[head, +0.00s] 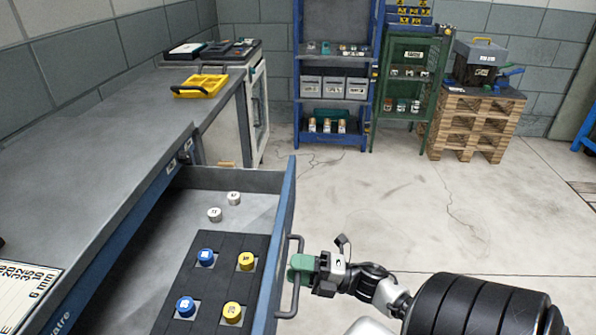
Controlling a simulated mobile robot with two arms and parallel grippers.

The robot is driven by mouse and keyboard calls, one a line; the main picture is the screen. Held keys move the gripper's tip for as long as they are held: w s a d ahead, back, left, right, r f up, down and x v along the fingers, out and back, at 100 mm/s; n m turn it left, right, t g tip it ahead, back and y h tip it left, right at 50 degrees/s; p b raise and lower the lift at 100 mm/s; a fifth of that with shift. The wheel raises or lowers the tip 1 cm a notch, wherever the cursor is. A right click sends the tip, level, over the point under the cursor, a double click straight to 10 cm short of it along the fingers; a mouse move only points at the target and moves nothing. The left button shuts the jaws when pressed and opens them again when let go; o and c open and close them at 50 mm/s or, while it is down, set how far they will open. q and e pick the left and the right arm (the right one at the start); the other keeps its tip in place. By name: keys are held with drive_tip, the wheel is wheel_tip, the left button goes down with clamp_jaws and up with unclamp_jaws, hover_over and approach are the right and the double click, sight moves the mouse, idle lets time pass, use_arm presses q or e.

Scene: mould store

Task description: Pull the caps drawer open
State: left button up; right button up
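The caps drawer (283,222) stands pulled out from under the grey workbench (110,140), its inside open to view. In it, two blue caps (206,257) and two yellow caps (246,261) sit in a dark tray (225,244), and two white caps (214,214) lie loose behind it. The drawer front carries a dark bar handle (286,312). My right gripper (299,268) has its green fingers closed around the middle of the handle, hiding that part of the bar. My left gripper is not in view.
A yellow tray (200,85) lies on the bench's far part. A blue shelf rack (297,70), a green cabinet (376,95) and a wooden pallet stack (468,130) stand along the back wall. The floor right of the drawer is clear.

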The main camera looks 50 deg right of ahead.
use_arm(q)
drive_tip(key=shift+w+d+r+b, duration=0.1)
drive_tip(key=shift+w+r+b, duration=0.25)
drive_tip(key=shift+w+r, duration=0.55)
use_arm(e)
drive_tip(key=v, duration=1)
drive_tip(key=shift+s+d, duration=0.25)
drive_tip(key=shift+s, duration=0.05)
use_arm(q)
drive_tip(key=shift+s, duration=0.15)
